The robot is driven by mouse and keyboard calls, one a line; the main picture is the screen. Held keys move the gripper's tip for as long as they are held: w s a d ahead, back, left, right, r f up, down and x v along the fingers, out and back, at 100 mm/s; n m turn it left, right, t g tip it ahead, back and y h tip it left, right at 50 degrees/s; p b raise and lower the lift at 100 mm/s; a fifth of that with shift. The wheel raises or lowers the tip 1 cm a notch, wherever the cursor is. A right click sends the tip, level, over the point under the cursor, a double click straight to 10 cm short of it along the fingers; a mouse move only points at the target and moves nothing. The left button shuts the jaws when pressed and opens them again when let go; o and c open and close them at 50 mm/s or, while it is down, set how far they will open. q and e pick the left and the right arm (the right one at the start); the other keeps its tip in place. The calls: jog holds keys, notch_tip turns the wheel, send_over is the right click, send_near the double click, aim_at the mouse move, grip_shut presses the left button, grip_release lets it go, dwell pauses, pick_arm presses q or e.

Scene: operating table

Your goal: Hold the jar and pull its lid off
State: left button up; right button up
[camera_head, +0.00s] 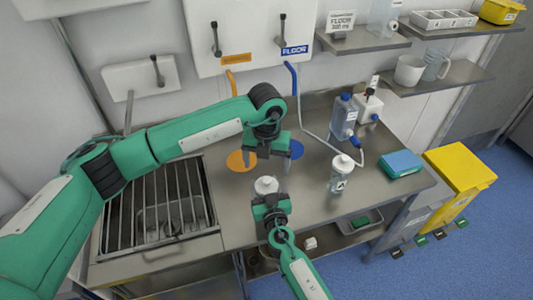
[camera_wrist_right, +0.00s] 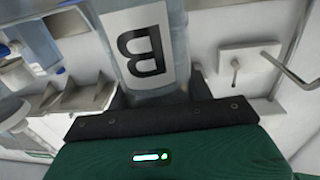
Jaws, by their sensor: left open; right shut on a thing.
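The held jar's white lid (camera_head: 266,185) shows just above my right gripper (camera_head: 270,203) in the head view. The jar's body is mostly hidden by that gripper there. In the right wrist view the clear jar (camera_wrist_right: 150,92) with a white "B" label rises from my right gripper's dark jaws (camera_wrist_right: 160,117), which are shut on it. My left gripper (camera_head: 269,155) is open and empty, its fingers pointing down, a little behind and above the lid. It appears apart from the lid.
A second jar (camera_head: 340,175), labelled "A", stands on the steel table (camera_head: 310,200) to the right. Blue-capped bottle (camera_head: 344,112) and blue box (camera_head: 401,163) stand farther right. Orange disc (camera_head: 238,161) and blue disc (camera_head: 297,149) lie behind. A sink grate (camera_head: 165,215) is at left.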

aim_at(266, 179)
pick_arm(q)
notch_tip(266, 179, down, 8)
jog(key=shift+f, duration=0.15)
dwell(0.3)
jog(key=c, duration=1.2)
jog(key=shift+r, duration=0.25)
jog(key=shift+r, duration=0.95)
jog(key=shift+r, duration=1.95)
pick_arm(e)
jog(key=o, duration=1.5)
